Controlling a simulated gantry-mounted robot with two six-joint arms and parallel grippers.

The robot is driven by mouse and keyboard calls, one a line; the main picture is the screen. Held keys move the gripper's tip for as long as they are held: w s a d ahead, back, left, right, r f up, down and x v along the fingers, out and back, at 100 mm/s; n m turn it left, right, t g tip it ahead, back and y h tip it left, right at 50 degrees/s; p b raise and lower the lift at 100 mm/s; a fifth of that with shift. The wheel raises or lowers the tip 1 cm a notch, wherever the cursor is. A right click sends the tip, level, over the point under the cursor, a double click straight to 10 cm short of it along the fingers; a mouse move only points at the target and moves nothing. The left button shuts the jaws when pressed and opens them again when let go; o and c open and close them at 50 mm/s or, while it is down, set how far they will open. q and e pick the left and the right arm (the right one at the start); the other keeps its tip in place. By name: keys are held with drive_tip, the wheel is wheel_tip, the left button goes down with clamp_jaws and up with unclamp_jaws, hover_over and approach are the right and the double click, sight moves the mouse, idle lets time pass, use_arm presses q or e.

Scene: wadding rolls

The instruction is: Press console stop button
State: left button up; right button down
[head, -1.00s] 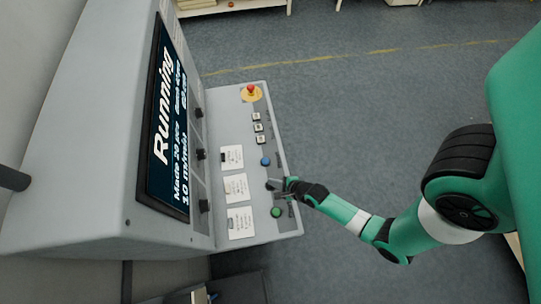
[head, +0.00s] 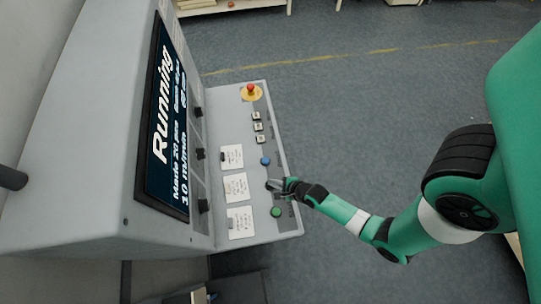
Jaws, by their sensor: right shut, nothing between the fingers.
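The grey console (head: 100,120) stands at the left, with a screen (head: 166,120) reading "Running". Its sloped panel carries a red mushroom button on a yellow base (head: 251,91) at the far end, a blue button (head: 265,161) in the middle and a green button (head: 276,212) near the front. A dark button (head: 270,186) lies between the blue and green ones, partly covered by my right gripper. My right gripper (head: 273,185) is shut and empty, its tips at that dark button; I cannot tell whether they touch it. My left gripper is not in view.
Several small white-edged square buttons (head: 258,127) sit between the red and blue buttons. White label cards (head: 236,187) and dark knobs (head: 200,154) lie left of the button row. Open grey floor (head: 370,110) lies right of the console.

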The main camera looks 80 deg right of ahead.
drive_tip(key=shift+f+b, duration=0.3)
drive_tip(key=shift+f, duration=0.15)
idle(0.3)
drive_tip(key=shift+r, duration=0.15)
drive_tip(key=shift+r+p, duration=0.75)
drive_tip(key=shift+p, duration=0.25)
wheel_tip(320, 180, up, 5)
drive_tip(key=p, duration=0.5)
idle(0.6)
